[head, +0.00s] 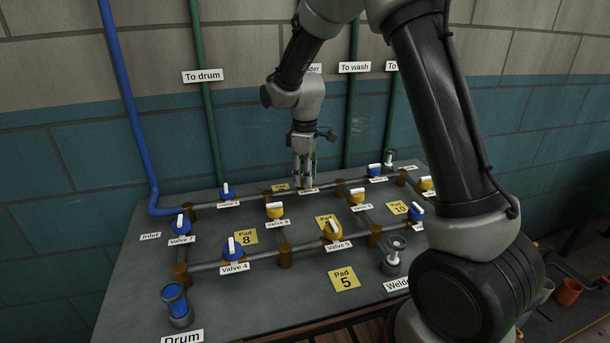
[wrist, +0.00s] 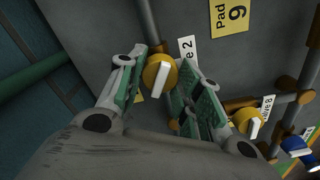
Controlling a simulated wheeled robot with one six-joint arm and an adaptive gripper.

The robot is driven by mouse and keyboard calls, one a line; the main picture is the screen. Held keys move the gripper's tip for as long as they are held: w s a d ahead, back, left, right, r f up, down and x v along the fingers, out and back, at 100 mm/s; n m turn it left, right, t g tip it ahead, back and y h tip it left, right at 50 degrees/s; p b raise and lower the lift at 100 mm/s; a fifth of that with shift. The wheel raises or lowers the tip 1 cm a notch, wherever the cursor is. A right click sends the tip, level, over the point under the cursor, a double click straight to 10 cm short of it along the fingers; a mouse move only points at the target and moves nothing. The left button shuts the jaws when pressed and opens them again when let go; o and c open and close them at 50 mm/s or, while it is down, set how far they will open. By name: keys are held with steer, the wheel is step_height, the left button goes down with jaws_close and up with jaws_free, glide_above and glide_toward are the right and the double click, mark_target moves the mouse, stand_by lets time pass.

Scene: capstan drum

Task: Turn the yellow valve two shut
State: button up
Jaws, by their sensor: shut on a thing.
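Yellow valve two (wrist: 158,75) shows in the wrist view as a yellow round body with a white bar handle. The handle lies close to the line of its pipe, at a slight slant. A partly covered label ending in "2" is beside it. My gripper (wrist: 160,95) has one finger on each side of the valve and is shut on it. Finger contact on the handle is not clear. In the head view, my gripper (head: 304,172) points down at the back pipe of the bench, and its fingers hide the valve there.
Valve 8 (wrist: 247,118) is close to the right finger. Other yellow and blue valves, including valve 5 (head: 334,230) and valve 4 (head: 233,248), stand on the grey bench (head: 130,300). Upright green pipes (head: 205,110) rise behind. The bench front near pad 5 (head: 344,279) is mostly clear.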

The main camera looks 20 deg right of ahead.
steer(key=m, duration=0.5)
steer(key=shift+m, duration=0.3)
steer(key=m, duration=0.5)
steer(key=shift+m, duration=0.4)
steer(key=o, duration=1.1)
steer(key=shift+c, duration=0.2)
step_height(320, 180, up, 12)
